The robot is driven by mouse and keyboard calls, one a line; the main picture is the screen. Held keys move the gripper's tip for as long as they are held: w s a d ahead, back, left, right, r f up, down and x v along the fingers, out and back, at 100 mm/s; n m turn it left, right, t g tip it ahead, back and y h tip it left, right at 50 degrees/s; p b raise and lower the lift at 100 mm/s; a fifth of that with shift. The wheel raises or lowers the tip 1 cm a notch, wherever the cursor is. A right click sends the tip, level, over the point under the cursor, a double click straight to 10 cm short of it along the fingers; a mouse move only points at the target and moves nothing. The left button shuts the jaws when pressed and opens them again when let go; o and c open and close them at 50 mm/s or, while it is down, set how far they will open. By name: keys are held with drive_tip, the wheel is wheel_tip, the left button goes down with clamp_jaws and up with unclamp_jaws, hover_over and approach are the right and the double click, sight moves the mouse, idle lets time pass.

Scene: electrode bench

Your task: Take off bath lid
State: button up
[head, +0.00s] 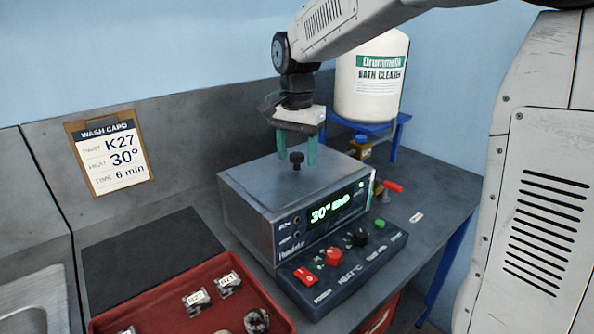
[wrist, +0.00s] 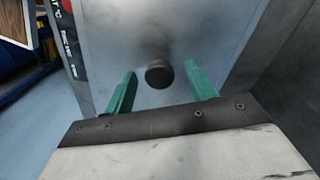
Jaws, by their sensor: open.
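The bath (head: 247,223) is a grey box on the bench with a lit display reading "30° END". Its flat grey lid (head: 331,173) lies on top, with a small black knob (head: 296,159) in the middle. My gripper (head: 297,155) is over the lid, its two green fingers open and pointing down. In the wrist view the knob (wrist: 159,74) shows between and slightly beyond the open fingers (wrist: 160,85). Nothing is held. I cannot tell whether a finger touches the lid.
A red tray (head: 160,306) with several small parts stands at front left. A white bath cleaner drum (head: 371,85) sits on a blue stand behind right. A wash card (head: 108,152) hangs on the back panel. A dark mat (head: 150,255) lies left of the bath, bare.

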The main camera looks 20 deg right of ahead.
drive_tip(key=shift+f, duration=0.7)
clamp_jaws()
drive_tip(key=shift+r, duration=0.2)
drive_tip(key=shift+r, duration=0.7)
wheel_tip(320, 180, up, 2)
drive_tip(key=shift+r, duration=0.1)
drive_tip(key=s+a+r, duration=0.1)
drive_tip(key=s+r, duration=0.1)
drive_tip(key=s, duration=0.6)
drive_tip(key=s+r, duration=0.2)
drive_tip(key=s, duration=0.6)
drive_tip(key=shift+a+r, duration=0.35)
drive_tip(key=shift+a, duration=0.05)
